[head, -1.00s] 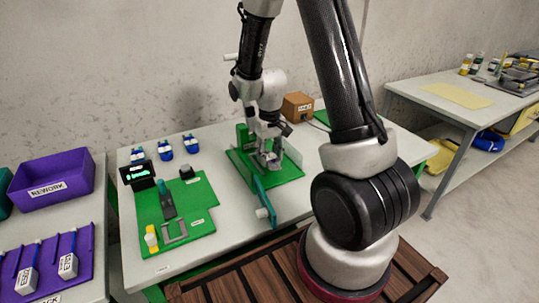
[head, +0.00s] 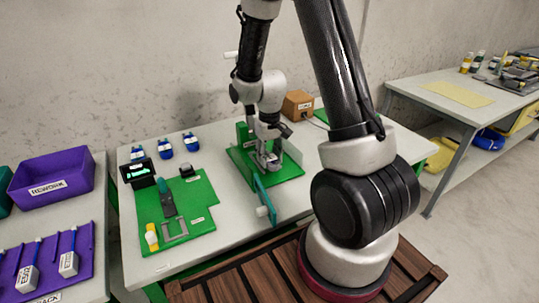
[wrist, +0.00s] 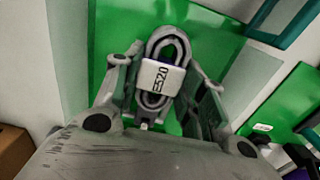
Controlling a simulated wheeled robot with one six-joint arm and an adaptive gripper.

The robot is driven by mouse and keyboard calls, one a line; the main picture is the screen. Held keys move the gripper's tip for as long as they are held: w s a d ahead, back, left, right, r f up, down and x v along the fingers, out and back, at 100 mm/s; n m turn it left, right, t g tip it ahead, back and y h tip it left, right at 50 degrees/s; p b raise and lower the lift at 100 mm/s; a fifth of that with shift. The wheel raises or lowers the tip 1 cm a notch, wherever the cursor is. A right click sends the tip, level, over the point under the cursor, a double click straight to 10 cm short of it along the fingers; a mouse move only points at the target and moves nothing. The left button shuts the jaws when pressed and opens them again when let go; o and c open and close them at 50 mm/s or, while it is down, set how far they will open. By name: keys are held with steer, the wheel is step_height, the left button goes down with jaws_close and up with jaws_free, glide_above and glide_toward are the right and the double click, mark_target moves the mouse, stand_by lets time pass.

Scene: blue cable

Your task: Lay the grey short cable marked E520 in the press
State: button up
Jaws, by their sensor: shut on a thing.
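The grey short cable (wrist: 163,77) is a small coil with a white tag reading E520. My gripper (wrist: 166,85) is shut on it, with one finger on each side of the coil and the tag facing the wrist camera. In the head view my gripper (head: 267,155) is low over the green press (head: 290,173) at the back middle of the table. Green surface of the press fills the background behind the coil in the wrist view. I cannot tell whether the coil touches the press. The press has a teal lever (head: 261,192) at its front, swung out over the table.
A green board (head: 203,195) with a grey bracket and a yellow piece lies left of the press. Several blue-capped items (head: 165,149) stand behind it. A brown box (head: 297,104) is at the back. A purple bin (head: 52,177) and purple rack (head: 84,240) are at the left.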

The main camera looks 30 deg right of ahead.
steer(key=shift+f, duration=0.85)
stand_by(0.4)
steer(key=o, duration=1.1)
steer(key=shift+r, duration=4)
